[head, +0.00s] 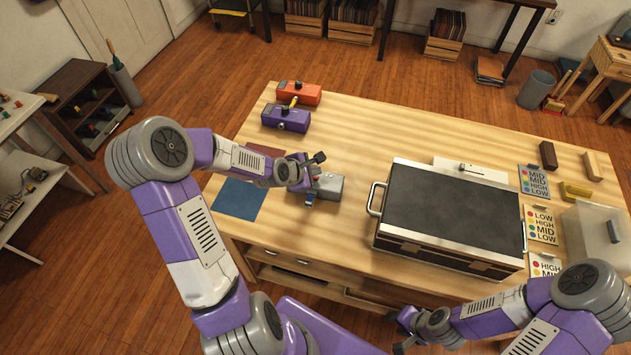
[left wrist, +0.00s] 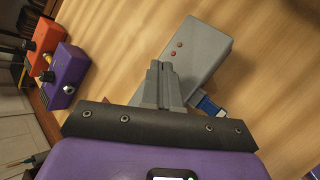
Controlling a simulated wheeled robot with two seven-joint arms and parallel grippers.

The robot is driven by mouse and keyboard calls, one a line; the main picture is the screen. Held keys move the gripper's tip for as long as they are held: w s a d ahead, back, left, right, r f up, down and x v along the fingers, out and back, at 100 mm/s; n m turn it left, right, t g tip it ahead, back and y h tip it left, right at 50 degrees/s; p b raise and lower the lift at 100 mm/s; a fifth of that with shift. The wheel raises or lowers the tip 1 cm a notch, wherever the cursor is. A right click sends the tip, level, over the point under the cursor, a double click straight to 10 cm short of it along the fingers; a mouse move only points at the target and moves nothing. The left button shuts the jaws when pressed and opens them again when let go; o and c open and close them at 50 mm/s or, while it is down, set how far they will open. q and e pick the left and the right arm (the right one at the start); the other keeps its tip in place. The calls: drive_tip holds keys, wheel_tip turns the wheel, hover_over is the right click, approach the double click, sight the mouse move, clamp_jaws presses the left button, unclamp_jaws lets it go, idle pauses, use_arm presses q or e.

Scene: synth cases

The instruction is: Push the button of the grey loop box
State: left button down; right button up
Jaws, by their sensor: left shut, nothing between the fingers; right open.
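The grey loop box (head: 329,187) lies on the wooden table, left of the black case. In the left wrist view the grey box (left wrist: 205,52) shows two small reddish round spots (left wrist: 173,54) on its top face, and a blue plug (left wrist: 208,104) sits by its lower side. My left gripper (head: 311,180) is at the box's left side; in the left wrist view its fingers (left wrist: 162,72) are together and empty, their tips overlapping the box's near end. I cannot tell whether they touch it. My right gripper (head: 402,340) is open and empty, low at the table's front side.
A purple pedal (head: 285,119) and an orange pedal (head: 300,93) stand at the table's far left. A blue mat (head: 240,199) lies left of the box. The large black case (head: 450,212) fills the table's middle. Cards, blocks and a clear bin (head: 590,235) are at the right.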

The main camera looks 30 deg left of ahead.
use_arm(q)
drive_tip(key=shift+r, duration=0.1)
wheel_tip(320, 180, up, 6)
drive_tip(key=p, duration=0.5)
drive_tip(key=shift+p, duration=0.4)
